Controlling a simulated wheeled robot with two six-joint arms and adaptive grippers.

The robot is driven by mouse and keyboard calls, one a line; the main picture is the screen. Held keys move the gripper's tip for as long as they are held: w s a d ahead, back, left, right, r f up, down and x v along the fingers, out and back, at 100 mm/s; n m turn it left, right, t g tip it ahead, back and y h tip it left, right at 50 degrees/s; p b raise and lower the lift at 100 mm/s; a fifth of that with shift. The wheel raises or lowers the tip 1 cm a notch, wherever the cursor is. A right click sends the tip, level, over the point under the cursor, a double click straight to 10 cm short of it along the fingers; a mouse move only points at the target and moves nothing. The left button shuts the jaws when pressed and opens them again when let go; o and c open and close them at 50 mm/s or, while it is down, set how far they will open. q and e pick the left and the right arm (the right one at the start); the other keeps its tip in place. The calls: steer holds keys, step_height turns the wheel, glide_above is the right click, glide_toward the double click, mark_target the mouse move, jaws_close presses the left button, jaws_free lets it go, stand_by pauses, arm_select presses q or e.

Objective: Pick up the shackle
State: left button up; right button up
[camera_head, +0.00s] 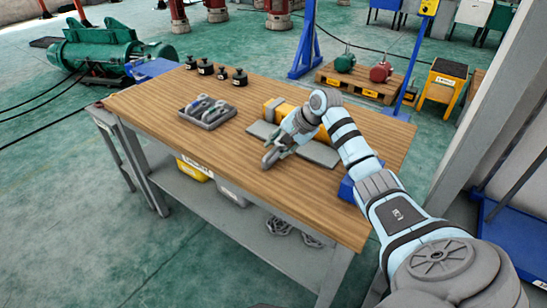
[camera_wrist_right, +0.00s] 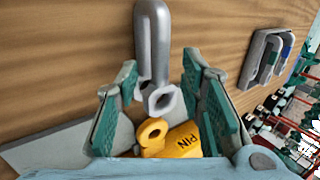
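A grey metal shackle (camera_wrist_right: 152,45) lies on the wooden table in the right wrist view. Its curved end points away from my gripper and its eye end lies toward the fingers. My right gripper (camera_wrist_right: 159,72) is open, with one green-padded finger on each side of the shackle's near end and gaps to both. In the head view the right gripper (camera_head: 277,148) is low over the table, and the shackle (camera_head: 269,158) is partly hidden. My left gripper is out of view.
A yellow object (camera_head: 271,106) and grey plates (camera_head: 318,153) lie beside my arm. A blue object (camera_head: 347,188) is at the right edge. The front tabletop is clear.

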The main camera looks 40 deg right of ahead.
steer(key=shift+x, duration=0.9)
steer(key=shift+c, duration=0.6)
jaws_close()
steer(key=shift+r, duration=0.1)
